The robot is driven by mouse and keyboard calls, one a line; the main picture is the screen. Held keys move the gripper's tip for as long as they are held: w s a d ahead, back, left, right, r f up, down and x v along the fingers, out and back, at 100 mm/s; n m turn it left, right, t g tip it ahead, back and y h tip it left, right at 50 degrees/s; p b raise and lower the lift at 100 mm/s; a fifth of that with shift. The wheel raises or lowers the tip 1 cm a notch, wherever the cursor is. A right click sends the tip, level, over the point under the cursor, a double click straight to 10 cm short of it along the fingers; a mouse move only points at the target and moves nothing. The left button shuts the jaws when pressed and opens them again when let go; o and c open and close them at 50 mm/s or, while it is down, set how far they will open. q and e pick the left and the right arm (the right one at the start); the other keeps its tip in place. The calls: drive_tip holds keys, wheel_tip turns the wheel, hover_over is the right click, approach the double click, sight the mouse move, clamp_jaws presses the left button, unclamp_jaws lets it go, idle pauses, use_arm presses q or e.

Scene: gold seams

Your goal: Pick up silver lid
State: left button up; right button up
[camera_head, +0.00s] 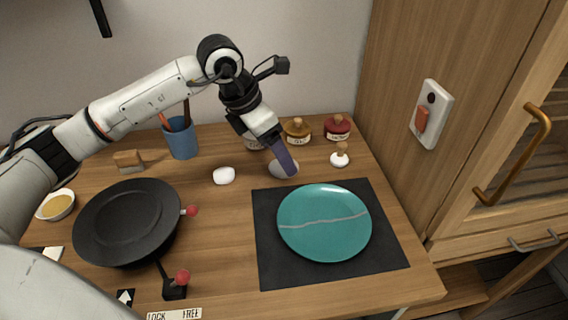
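My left gripper (284,162) reaches down near the back middle of the table, with one purple finger side showing. A small greyish disc (284,172) shows at its fingertips; it could be the silver lid, but the finger covers part of it. I cannot tell whether the fingers are around it or only above it. A pale labelled jar (253,143) stands behind the gripper, its top hidden by the wrist. My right gripper is not in view.
A jar with a gold lid (298,127) and one with a red lid (338,125) stand right of the gripper. A wooden-handled white tool (340,158), white lump (224,175), blue cup (181,140), black round pan (127,222) and teal plate (324,238) on a black mat (275,265) surround it.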

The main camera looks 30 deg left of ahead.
sight(280, 168)
use_arm(q)
drive_tip(key=x, duration=0.2)
drive_tip(key=shift+w+f, duration=0.15)
drive_tip(key=shift+f, duration=0.1)
drive_tip(key=shift+w+f, duration=0.1)
drive_tip(key=shift+f, duration=0.2)
drive_tip(key=c, duration=1.1)
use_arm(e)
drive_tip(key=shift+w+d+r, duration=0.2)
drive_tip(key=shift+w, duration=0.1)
